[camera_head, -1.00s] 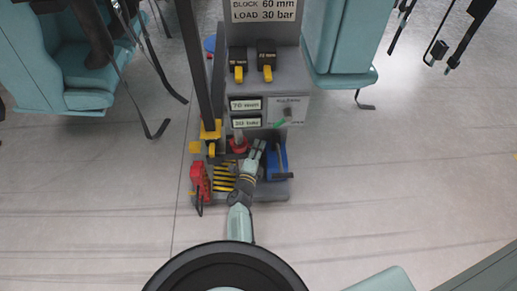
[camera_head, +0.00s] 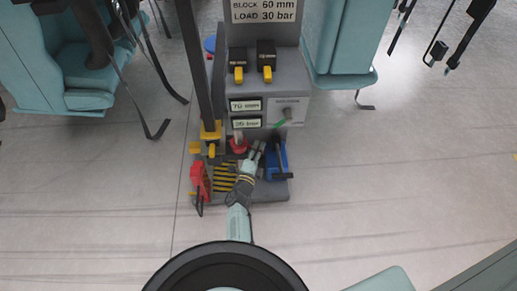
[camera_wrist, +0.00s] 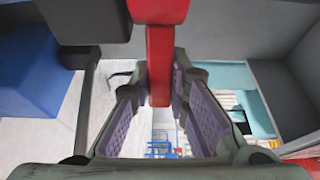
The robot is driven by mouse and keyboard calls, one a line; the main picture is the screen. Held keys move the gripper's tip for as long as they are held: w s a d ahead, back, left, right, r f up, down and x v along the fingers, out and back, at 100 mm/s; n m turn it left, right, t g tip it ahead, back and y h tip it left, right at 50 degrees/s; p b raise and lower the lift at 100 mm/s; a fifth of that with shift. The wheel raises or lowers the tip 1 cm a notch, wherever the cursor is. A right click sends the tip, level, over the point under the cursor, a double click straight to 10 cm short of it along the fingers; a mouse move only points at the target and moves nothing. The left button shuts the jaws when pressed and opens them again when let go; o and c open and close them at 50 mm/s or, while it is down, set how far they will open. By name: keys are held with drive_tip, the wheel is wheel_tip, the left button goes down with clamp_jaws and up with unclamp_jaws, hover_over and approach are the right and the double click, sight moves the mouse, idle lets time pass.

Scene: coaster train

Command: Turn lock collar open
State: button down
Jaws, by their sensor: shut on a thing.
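The red collar (camera_head: 238,146) sits low on the front of the grey machine, around a pale upright rod. My gripper (camera_head: 257,150) is just right of it, between the collar and a blue box. In the wrist view a red bar (camera_wrist: 160,60) comes down from the top between my gripper's (camera_wrist: 160,115) two purple-padded fingers. The gripper is shut on this red bar, which appears to be the collar's handle. How the bar joins the collar is hidden.
The blue box (camera_head: 277,163) with a dark lever stands close on the right. A red part (camera_head: 198,178) and a yellow clamp (camera_head: 210,131) are left. Two yellow-handled levers (camera_head: 266,73) and a selector knob (camera_head: 286,112) are above. Teal seats flank the machine.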

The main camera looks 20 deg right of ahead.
drive_tip(key=shift+s+a+m+g+h+b, duration=0.1)
drive_tip(key=shift+s+a+m+g+h, duration=0.4)
drive_tip(key=shift+m+g+h, duration=0.65)
drive_tip(key=shift+s+a+m+g+h+b, duration=0.15)
drive_tip(key=shift+s+a+m+g+h, duration=0.25)
drive_tip(key=shift+a+m+g+h, duration=0.65)
drive_tip(key=shift+s+a+m+g+h+b, duration=0.1)
drive_tip(key=shift+s+m+g+h, duration=0.5)
drive_tip(key=shift+g, duration=0.9)
drive_tip(key=shift+w+m, duration=0.15)
drive_tip(key=shift+m, duration=0.15)
drive_tip(key=c, duration=1.5)
unclamp_jaws()
drive_tip(key=shift+a, duration=0.1)
drive_tip(key=v, duration=1.2)
drive_tip(key=shift+f, duration=0.1)
